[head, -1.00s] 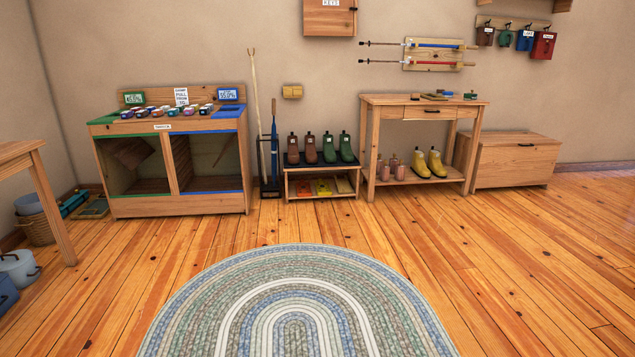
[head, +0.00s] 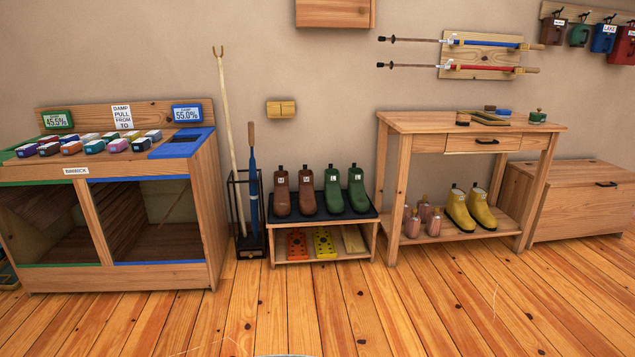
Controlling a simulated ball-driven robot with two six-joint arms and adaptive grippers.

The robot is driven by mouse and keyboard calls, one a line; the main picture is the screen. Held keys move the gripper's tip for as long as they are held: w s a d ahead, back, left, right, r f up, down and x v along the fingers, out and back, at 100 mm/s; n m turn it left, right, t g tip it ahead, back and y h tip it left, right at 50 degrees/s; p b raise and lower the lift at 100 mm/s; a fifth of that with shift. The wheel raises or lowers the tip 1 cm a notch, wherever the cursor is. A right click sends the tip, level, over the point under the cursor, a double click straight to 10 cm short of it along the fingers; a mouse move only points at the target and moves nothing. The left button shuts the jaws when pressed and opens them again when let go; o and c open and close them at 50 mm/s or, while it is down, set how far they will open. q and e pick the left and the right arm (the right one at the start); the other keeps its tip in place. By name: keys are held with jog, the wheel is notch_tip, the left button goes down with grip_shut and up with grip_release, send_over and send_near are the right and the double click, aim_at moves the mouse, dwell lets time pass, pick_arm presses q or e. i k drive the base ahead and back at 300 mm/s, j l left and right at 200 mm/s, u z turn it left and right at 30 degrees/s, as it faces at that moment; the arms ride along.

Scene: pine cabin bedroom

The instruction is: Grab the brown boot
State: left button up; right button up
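A pair of brown boots stands upright on the dark top of a low wooden rack near the middle of the head view. The left brown boot (head: 282,192) and the right brown boot (head: 306,191) stand side by side, each with a small pale label. A pair of green boots (head: 345,190) stands just right of them on the same rack (head: 271,245). Neither of my grippers is in the head view.
A wooden bench with dehumidifier-like displays (head: 190,150) stands left, with a tool stand (head: 248,245) between it and the rack. A wooden table (head: 400,125) holding yellow boots (head: 470,208) stands right, then a chest (head: 590,205). The plank floor (head: 330,310) in front is clear.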

aim_at(282, 208)
jog(key=i, duration=1)
jog(key=i+l+u, duration=0.1)
jog(key=i, duration=0.85)
